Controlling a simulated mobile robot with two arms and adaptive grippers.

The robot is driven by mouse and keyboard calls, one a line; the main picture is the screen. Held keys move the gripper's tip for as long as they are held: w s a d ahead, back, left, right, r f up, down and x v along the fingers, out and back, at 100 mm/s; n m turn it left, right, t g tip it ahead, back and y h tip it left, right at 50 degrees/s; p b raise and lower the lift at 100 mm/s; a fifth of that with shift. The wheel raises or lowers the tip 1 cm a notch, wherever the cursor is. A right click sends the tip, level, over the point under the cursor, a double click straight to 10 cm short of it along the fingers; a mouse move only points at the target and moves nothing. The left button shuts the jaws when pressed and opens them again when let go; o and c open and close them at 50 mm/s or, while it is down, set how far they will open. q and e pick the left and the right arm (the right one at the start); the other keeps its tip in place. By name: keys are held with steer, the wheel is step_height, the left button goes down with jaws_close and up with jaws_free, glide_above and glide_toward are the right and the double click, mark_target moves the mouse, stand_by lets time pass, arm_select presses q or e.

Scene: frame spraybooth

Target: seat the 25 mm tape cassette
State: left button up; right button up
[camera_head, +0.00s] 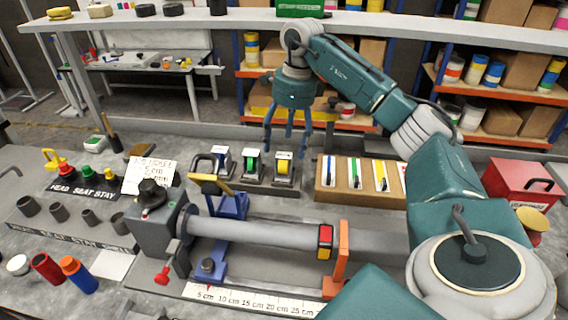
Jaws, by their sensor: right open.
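A row of tape cassettes in dark holders stands behind the fixture: a blue one (223,163), a green one (253,167) and a yellow one (284,170). I cannot read their widths, so I cannot tell which is 25 mm. My right gripper (287,145) points down with blue fingers spread open and empty, close above or behind the green and yellow cassettes; the exact gap is unclear. A grey frame tube (265,233) lies in the fixture (160,228), with a blue stand with a yellow top (215,190) around it. My left gripper is not in view.
A scale strip (250,299) runs along the front. A handwritten card (150,172) stands at left, partly unreadable. An orange post (338,265) and a red-yellow block (325,242) are at the tube's right. A cardboard tool holder (345,195) and red box (525,187) stand right.

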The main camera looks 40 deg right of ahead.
mark_target(284, 155)
steer(key=f, duration=0.2)
steer(key=f+p, duration=0.1)
steer(key=shift+a+f, duration=0.35)
steer(key=shift+f, duration=0.55)
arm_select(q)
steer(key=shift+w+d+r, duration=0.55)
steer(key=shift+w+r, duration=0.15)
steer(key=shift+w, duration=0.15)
